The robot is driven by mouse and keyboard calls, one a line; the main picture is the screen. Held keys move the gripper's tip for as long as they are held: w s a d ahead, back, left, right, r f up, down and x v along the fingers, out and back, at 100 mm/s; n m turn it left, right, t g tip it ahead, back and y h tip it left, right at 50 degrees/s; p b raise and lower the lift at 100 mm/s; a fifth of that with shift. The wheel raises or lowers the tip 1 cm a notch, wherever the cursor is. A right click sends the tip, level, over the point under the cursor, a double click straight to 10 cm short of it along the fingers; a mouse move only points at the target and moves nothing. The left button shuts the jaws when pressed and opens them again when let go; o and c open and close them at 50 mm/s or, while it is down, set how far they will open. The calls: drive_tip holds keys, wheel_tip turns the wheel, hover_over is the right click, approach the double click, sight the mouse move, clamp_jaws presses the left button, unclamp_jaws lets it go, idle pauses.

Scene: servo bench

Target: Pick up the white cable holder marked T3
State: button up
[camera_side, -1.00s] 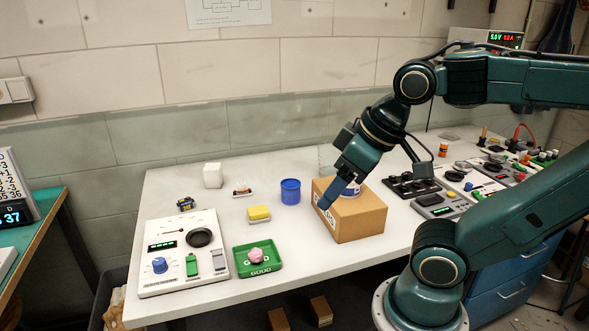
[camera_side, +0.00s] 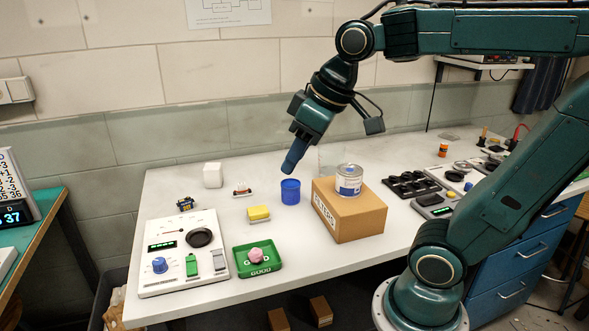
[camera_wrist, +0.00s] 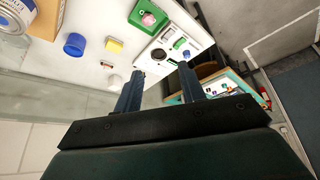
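No T3 mark is legible in either view. A small low white piece with reddish and dark parts on it (camera_side: 242,189) lies toward the back of the white bench and may be the cable holder. A plain white block (camera_side: 213,175) stands to its left. In the side view my gripper (camera_side: 290,168) points down and left, above the blue cup and right of the small white piece. In the wrist view my gripper's two fingers (camera_wrist: 160,85) are apart with nothing held between them.
A blue cup (camera_side: 291,191) stands near a cardboard box (camera_side: 350,218) carrying a can (camera_side: 348,180). A yellow block (camera_side: 258,213), a green tray (camera_side: 239,268) with a pink lump and a white control panel (camera_side: 152,277) are toward the front left. Bare bench lies between them.

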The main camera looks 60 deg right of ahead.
drive_tip(key=w+d+r+n, duration=0.2)
drive_tip(key=w+d, duration=0.2)
drive_tip(key=w, duration=0.8)
drive_tip(key=n+g+y, duration=0.2)
drive_tip(key=n+y, duration=0.1)
drive_tip(key=n, duration=0.2)
hover_over(241, 184)
drive_tip(key=s+d, duration=0.4)
wheel_tip(241, 184, down, 18)
drive_tip(key=shift+r, duration=0.1)
drive_tip(key=shift+a, duration=0.1)
drive_tip(key=shift+x, duration=4.25)
drive_tip(key=shift+w, duration=0.1)
drive_tip(key=shift+x, duration=2.65)
